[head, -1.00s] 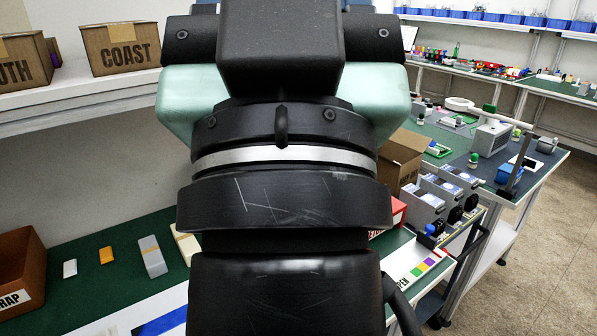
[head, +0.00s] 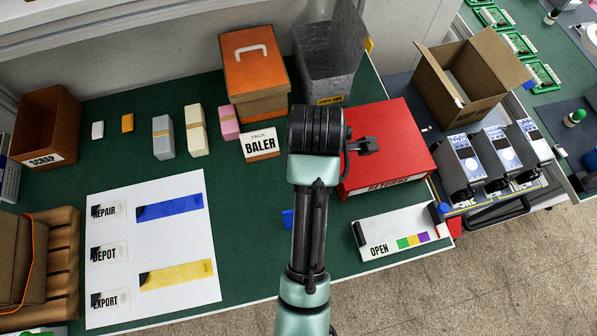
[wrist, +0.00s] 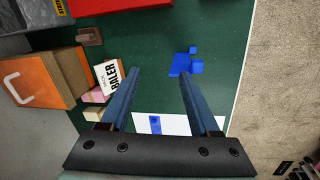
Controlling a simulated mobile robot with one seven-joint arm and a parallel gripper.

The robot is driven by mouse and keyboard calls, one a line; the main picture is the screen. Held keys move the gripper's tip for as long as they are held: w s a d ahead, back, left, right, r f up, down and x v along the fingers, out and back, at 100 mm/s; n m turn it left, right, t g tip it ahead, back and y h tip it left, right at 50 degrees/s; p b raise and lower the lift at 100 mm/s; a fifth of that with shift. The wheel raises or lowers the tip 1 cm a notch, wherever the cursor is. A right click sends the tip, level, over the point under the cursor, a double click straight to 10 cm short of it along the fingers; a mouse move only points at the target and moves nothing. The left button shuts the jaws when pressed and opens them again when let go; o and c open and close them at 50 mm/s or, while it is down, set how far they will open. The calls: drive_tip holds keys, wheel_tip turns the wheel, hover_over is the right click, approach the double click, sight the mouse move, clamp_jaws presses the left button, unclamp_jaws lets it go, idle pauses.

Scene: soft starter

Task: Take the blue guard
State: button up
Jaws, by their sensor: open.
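A small blue piece, apparently the blue guard (head: 287,218), lies on the green bench right of the white sheet. My arm hides part of it in the head view. In the head view I cannot make out the fingers.
The white sheet (head: 110,275) carries a blue strip and a yellow strip. A red box (head: 390,140), the BALER box (head: 259,145), an orange-lidded box (head: 255,65) and a grey bin (head: 326,60) stand around my arm. The OPEN board (head: 375,240) lies near the front edge.

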drive_tip(key=shift+n+g, duration=0.8)
drive_tip(key=shift+g, duration=0.1)
drive_tip(key=s, duration=0.1)
drive_tip(key=s+f, duration=0.1)
drive_tip(key=s, duration=0.2)
drive_tip(key=shift+a+f, duration=0.1)
drive_tip(key=shift+f, duration=0.15)
drive_tip(key=f, duration=0.6)
drive_tip(key=shift+s+f, duration=0.25)
drive_tip(key=shift+f, duration=0.15)
drive_tip(key=shift+s+f+p, duration=0.15)
drive_tip(key=shift+f+p, duration=0.3)
drive_tip(key=shift+f, duration=1.05)
drive_tip(key=shift+s+f+p, duration=0.15)
drive_tip(key=shift+f+p, duration=0.3)
drive_tip(key=shift+f, duration=1.05)
clamp_jaws()
